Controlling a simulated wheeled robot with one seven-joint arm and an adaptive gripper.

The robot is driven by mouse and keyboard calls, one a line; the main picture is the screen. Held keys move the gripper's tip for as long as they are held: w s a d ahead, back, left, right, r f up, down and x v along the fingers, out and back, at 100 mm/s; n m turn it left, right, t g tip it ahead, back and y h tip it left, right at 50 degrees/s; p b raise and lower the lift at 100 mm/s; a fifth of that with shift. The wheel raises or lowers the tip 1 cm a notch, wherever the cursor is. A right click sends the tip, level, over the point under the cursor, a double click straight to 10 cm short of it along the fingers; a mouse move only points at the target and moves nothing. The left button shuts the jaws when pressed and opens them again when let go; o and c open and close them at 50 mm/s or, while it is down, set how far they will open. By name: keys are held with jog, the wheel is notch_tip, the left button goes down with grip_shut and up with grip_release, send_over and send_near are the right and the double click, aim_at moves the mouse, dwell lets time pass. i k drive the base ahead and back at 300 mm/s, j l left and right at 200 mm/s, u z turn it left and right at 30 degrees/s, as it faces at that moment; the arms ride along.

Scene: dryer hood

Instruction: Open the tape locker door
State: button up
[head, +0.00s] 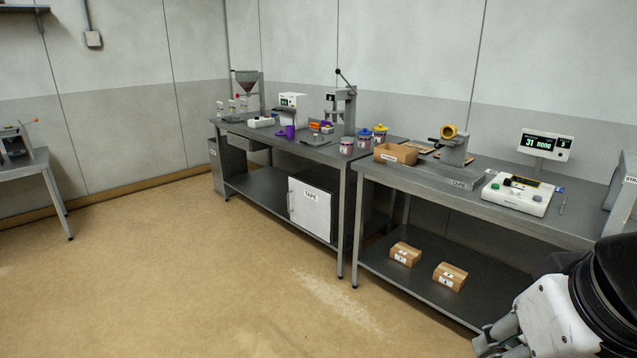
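The tape locker (310,209) is a light grey-white box labelled TAPE on the lower shelf of the left workbench. Its door looks shut, with its front face flat. A small handle (291,196) seems to sit at the left edge of that face. My arm shows at the bottom right corner, and grey parts of what looks like my gripper (496,343) show at the bottom edge. It is far from the locker, to its right and nearer the camera. Its fingertips are cut off or unclear, so its opening cannot be read.
The right workbench (420,178) stands between my arm and the locker, with two cartons (450,276) on its lower shelf. Bench legs (341,228) stand just right of the locker. The brown floor (190,270) in front of the left bench is clear.

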aim_at(309, 207)
jog(key=i+u, duration=0.15)
jog(key=i, duration=0.45)
jog(key=i+u, duration=0.15)
jog(key=i, duration=0.45)
jog(key=i+l+u, duration=0.15)
jog(key=i, duration=0.4)
jog(key=i+l+u, duration=0.15)
jog(key=i, duration=0.45)
jog(key=i+u, duration=0.2)
jog(key=i, duration=1.15)
jog(key=i+z, duration=0.55)
jog(key=z, duration=0.15)
jog(key=i+j+z, duration=0.15)
jog(key=i+z, duration=0.2)
jog(key=k, duration=0.05)
